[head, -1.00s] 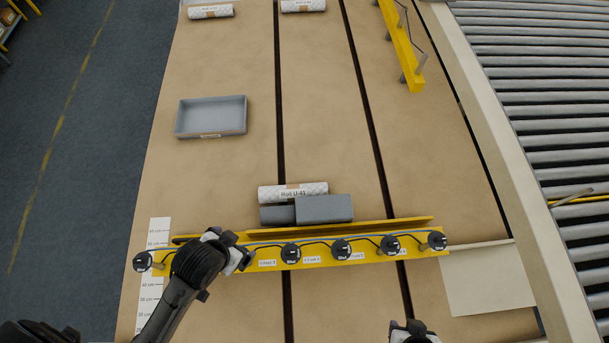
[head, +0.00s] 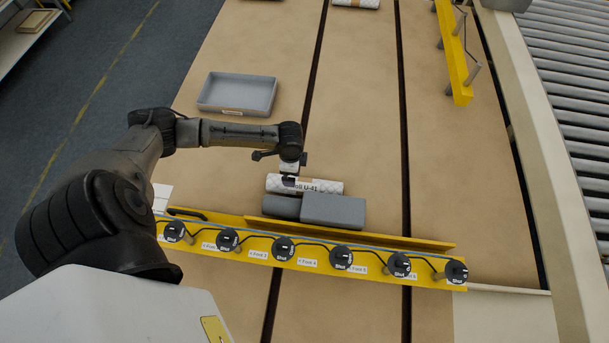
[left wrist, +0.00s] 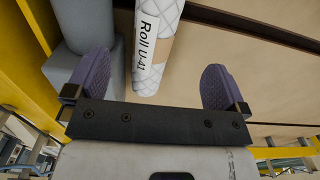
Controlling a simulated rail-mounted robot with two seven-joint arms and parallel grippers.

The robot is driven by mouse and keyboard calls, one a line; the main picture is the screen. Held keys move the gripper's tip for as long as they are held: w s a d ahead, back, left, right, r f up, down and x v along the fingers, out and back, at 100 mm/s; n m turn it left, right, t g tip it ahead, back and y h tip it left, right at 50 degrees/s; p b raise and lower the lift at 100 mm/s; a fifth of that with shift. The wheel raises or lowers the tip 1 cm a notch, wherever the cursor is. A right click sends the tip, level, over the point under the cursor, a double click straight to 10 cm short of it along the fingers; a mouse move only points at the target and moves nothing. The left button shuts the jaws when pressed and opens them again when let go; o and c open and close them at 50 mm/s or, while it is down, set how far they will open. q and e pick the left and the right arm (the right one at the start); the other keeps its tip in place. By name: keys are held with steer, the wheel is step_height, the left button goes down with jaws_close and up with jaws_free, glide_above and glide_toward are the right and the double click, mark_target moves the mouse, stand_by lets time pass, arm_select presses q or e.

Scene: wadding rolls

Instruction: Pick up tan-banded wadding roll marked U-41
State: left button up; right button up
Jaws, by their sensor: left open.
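The wadding roll marked U-41 (head: 325,187) is white and quilted with a tan band. My right gripper is out of view.
A yellow rail (head: 330,262) with several black knobs runs along the front. A grey tray (head: 237,108) stands at the back left. Another roll (head: 355,3) lies at the far edge. A roller conveyor (head: 570,90) is at right.

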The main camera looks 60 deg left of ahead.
mark_target(305, 187)
arm_select(q)
step_height(305, 187, down, 7)
steer(key=shift+d+f, duration=0.1)
steer(key=shift+d, duration=0.05)
steer(key=shift+s+f, duration=0.15)
steer(key=shift+f, duration=2.65)
steer(key=c, duration=1)
steer(key=shift+r, duration=0.15)
